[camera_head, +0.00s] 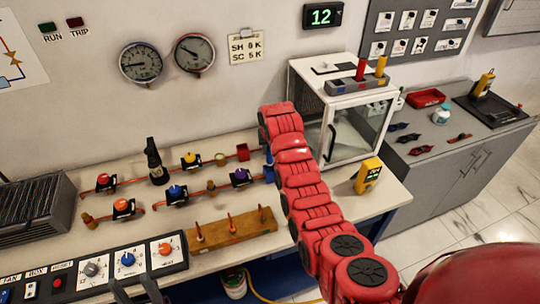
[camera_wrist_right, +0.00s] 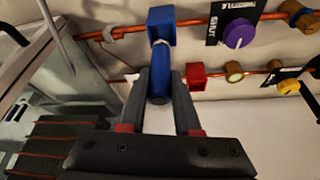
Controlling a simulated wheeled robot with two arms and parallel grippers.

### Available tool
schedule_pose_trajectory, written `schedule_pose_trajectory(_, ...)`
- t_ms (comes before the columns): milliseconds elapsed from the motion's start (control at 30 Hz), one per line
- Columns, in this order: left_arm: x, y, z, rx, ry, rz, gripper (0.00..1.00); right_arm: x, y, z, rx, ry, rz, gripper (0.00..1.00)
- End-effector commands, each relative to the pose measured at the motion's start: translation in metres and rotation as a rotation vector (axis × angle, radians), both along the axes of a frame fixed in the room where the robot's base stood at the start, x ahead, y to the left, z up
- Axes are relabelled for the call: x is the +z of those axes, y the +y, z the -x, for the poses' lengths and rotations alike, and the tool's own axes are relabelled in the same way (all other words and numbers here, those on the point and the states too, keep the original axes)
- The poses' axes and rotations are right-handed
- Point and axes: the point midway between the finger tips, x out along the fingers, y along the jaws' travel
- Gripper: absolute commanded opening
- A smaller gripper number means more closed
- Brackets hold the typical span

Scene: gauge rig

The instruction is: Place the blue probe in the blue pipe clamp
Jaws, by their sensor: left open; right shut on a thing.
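The blue probe (camera_wrist_right: 158,84) is held between the two grey fingers of my right gripper (camera_wrist_right: 161,80) in the right wrist view. The blue pipe clamp (camera_wrist_right: 161,27) is a square block on the copper pipe, directly beyond the probe. The probe's far end meets the clamp's face; I cannot tell how deep it sits. In the head view a strip of blue (camera_head: 268,167) shows beside my red right arm, which hides the right gripper. Dark fingers of my left gripper (camera_head: 135,289) show apart and empty at the bottom left, over the control panel.
A red clamp (camera_wrist_right: 196,76) sits on the other pipe, close to my right gripper. Valves with coloured knobs (camera_head: 178,192) line the pipes. A rack (camera_head: 356,87) with red and yellow probes stands on the white cabinet (camera_head: 345,130). A yellow meter (camera_head: 368,175) stands right of my arm.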

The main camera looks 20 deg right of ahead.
Motion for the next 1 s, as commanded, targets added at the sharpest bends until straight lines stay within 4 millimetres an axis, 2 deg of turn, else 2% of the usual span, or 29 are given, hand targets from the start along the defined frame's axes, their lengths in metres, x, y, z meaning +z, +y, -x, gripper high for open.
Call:
schedule_pose_trajectory(67, 0.007, 0.000, 0.000, 0.000, 0.000, 0.000, 0.50, -0.003, 0.000, 0.001, 0.000, 0.003, -0.001, 0.00)
schedule_pose_trajectory(267, 0.025, 0.000, 0.000, 0.000, 0.000, 0.000, 0.50, -0.029, 0.000, 0.001, 0.001, 0.004, 0.000, 0.00)
schedule_pose_trajectory(667, 0.018, 0.000, 0.000, 0.000, 0.000, 0.000, 0.50, -0.040, 0.000, 0.000, 0.000, -0.001, 0.000, 0.00)
schedule_pose_trajectory(700, 0.020, 0.000, 0.000, 0.000, 0.000, 0.000, 0.50, -0.038, 0.000, 0.000, 0.000, -0.001, 0.000, 0.38)
schedule_pose_trajectory(833, 0.020, 0.000, 0.000, 0.000, 0.000, 0.000, 0.50, -0.037, 0.000, 0.000, 0.000, 0.000, 0.000, 0.61)
schedule_pose_trajectory(1000, 0.020, 0.000, 0.000, 0.000, 0.000, 0.000, 0.50, -0.037, 0.000, 0.000, 0.000, 0.000, 0.000, 0.61)
